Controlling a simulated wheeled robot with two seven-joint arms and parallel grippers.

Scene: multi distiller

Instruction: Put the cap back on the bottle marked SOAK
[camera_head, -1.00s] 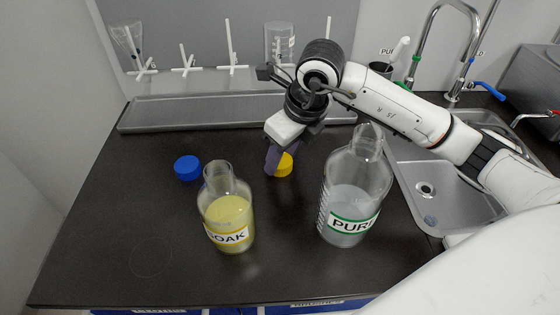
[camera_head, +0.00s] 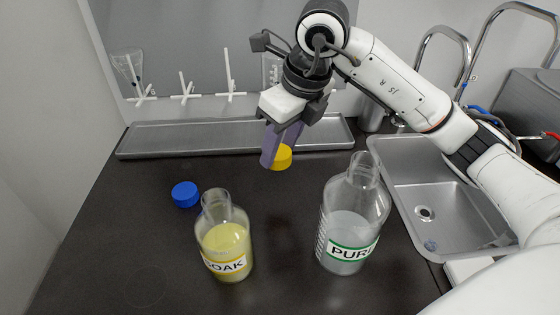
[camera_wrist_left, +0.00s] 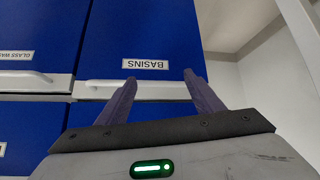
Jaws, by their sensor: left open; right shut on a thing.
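The SOAK bottle (camera_head: 223,240) stands upright and uncapped at the front middle of the dark counter in the head view, with yellow liquid in it. My right gripper (camera_head: 278,150) is shut on a yellow cap (camera_head: 282,158), holding it behind and to the right of the SOAK bottle, above the counter. The fingers hide part of the cap. A blue cap (camera_head: 185,194) lies on the counter behind and to the left of the SOAK bottle. My left gripper (camera_wrist_left: 160,95) is open and empty in the left wrist view, facing blue cabinet fronts; it is out of the head view.
A second uncapped bottle (camera_head: 352,220), its partly visible label starting "PUR", stands to the right. A metal tray (camera_head: 180,139) runs along the back, under a peg rack. A sink (camera_head: 440,190) with taps lies at the right. The counter's left side is clear.

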